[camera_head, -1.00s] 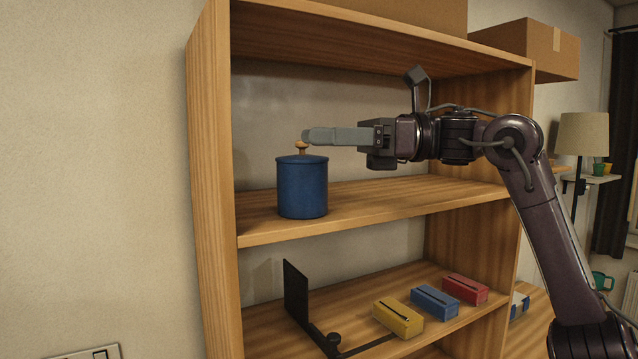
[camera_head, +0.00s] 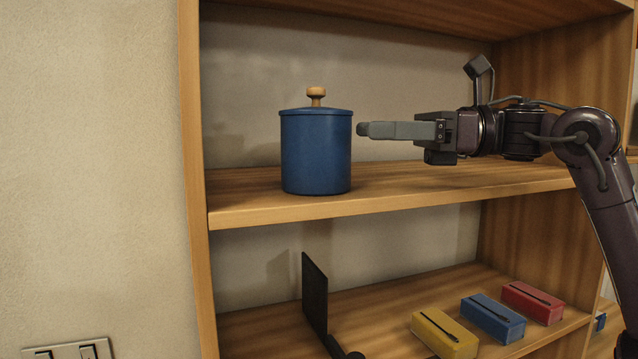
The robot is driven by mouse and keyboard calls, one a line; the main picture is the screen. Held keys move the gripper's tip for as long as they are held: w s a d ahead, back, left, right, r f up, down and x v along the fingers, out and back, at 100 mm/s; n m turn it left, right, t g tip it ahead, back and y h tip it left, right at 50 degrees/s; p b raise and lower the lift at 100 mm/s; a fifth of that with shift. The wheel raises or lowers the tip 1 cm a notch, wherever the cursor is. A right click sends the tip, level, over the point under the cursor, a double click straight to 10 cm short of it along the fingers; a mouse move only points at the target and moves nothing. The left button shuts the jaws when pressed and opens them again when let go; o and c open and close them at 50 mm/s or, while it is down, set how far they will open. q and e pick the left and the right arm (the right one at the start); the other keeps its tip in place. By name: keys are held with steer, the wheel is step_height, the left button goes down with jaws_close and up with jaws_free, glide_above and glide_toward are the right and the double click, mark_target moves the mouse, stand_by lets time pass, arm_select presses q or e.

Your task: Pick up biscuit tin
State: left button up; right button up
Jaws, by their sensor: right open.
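The biscuit tin (camera_head: 316,153) is a blue cylinder with a blue lid and a round wooden knob. It stands upright on the upper wooden shelf, near the left side panel. My right gripper (camera_head: 362,129) comes in from the right with its fingers pointing left at the tin. In the picture its fingertips are just right of the tin's upper side, below the knob. A thin strip of background shows between them and the tin. The gripper is open and empty; seen side-on, one finger hides the other. My left gripper is not in view.
The shelf board (camera_head: 440,184) is bare right of the tin. The left side panel (camera_head: 192,170) stands close to the tin. The lower shelf holds a black bookend (camera_head: 315,293), a yellow box (camera_head: 444,333), a blue box (camera_head: 493,317) and a red box (camera_head: 532,302).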

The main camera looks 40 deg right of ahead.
mark_target(327, 149)
steer(key=shift+w+d+f+b, duration=0.2)
steer(key=shift+f+b, duration=0.1)
steer(key=shift+f, duration=0.3)
steer(key=shift+w+d+f+b, duration=0.1)
steer(key=shift+d+f+b, duration=0.15)
steer(key=shift+f, duration=0.3)
steer(key=shift+w, duration=0.2)
steer(key=shift+w+a, duration=0.25)
steer(key=shift+a, duration=0.05)
steer(key=p+x, duration=0.2)
steer(key=x, duration=0.4)
steer(key=shift+d, duration=0.1)
steer(key=shift+w+a+f, duration=0.2)
steer(key=shift+w+a, duration=0.1)
steer(key=shift+w, duration=0.1)
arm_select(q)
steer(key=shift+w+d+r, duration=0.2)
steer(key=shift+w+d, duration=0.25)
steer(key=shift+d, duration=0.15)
arm_select(e)
steer(key=shift+s+a, duration=0.1)
steer(key=shift+c, duration=0.9)
steer(key=c, duration=1)
